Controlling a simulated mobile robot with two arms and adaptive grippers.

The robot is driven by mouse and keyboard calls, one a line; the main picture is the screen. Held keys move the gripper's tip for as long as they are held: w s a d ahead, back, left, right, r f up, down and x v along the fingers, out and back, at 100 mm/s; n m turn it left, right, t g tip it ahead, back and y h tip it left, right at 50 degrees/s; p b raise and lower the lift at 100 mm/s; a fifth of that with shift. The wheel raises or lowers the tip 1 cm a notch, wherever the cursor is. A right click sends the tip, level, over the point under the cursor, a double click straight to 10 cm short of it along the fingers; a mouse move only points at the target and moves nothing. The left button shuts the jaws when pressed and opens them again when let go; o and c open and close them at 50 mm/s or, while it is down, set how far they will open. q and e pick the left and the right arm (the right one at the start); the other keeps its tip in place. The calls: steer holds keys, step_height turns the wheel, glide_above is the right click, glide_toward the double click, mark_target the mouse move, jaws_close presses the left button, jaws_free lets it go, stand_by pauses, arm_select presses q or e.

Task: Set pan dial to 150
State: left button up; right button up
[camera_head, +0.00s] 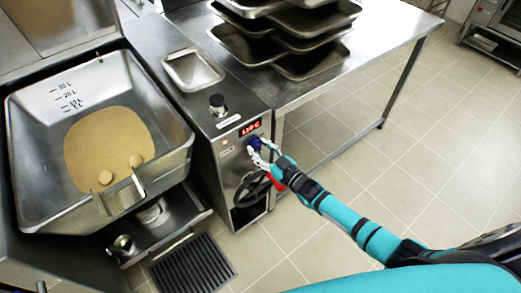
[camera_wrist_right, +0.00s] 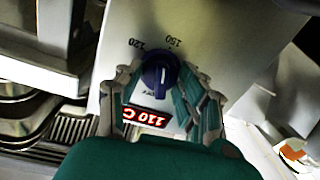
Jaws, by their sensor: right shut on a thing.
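The pan dial (camera_head: 254,143) is a small dark blue knob on the front panel of the unit beside the pan. It also shows in the wrist view (camera_wrist_right: 159,72), with the printed marks 120 and 150 upside down above it. My right gripper (camera_head: 262,148) is at the panel, its two fingers (camera_wrist_right: 158,82) on either side of the knob and shut on it. A red lit display (camera_head: 250,128) sits by the dial and seems to read 110 C; it also shows in the wrist view (camera_wrist_right: 141,115). The knob's exact pointer direction is hard to tell. My left gripper is out of view.
The tilting pan (camera_head: 30,110) with tan liquid stands at the left. A black handwheel (camera_head: 250,189) is below the dial and a black knob (camera_head: 217,103) on the unit's top. A steel table (camera_head: 300,88) bears stacked trays (camera_head: 250,45). The tiled floor at right is clear.

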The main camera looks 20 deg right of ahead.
steer(key=shift+f+m+b, duration=0.15)
steer(key=shift+m+b, duration=0.2)
steer(key=shift+m, duration=1.35)
steer(key=o, duration=1.1)
steer(key=shift+o, duration=0.2)
steer(key=shift+s, duration=0.1)
steer(key=v, duration=1.2)
steer(key=shift+f, duration=0.1)
